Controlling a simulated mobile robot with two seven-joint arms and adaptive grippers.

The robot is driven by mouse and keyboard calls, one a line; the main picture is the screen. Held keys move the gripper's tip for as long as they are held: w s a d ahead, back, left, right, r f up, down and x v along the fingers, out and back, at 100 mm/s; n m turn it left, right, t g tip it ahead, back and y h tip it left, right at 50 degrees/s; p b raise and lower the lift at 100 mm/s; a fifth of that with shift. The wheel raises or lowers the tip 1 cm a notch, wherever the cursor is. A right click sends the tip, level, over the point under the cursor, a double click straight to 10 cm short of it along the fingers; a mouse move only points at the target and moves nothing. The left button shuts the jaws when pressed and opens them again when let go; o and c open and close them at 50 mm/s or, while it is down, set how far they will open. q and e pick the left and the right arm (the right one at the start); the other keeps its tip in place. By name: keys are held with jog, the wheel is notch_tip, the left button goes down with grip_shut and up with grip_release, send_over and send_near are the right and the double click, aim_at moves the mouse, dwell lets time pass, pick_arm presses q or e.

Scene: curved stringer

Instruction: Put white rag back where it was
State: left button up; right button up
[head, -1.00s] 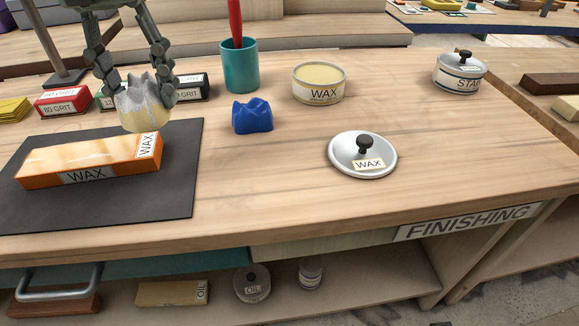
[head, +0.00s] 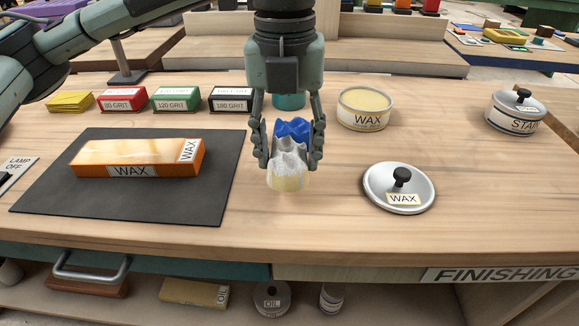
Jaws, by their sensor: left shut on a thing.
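The white rag (head: 288,166) is a crumpled cloth, grey-white on top with a yellowish lower part. My left gripper (head: 289,152) is shut on it, one finger on each side, just right of the dark mat. The rag looks held above the bench, but its exact height is hard to tell. A blue rag (head: 293,128) shows just behind it, partly hidden by the white rag and the fingers. My right gripper is not in view.
An orange wax-labelled block (head: 135,160) lies on the dark mat (head: 190,208). An open wax tin (head: 364,110) stands back right, its lid (head: 398,188) in front. Grit boxes (head: 175,99) line the back. A teal cup (head: 288,102) is mostly hidden behind my gripper.

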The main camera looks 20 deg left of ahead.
aim_at(289, 172)
pick_arm(q)
jog(key=shift+f, duration=2.1)
jog(key=shift+f, duration=0.1)
jog(key=o, duration=1.1)
notch_tip(289, 172, up, 12)
jog(key=shift+r, duration=0.15)
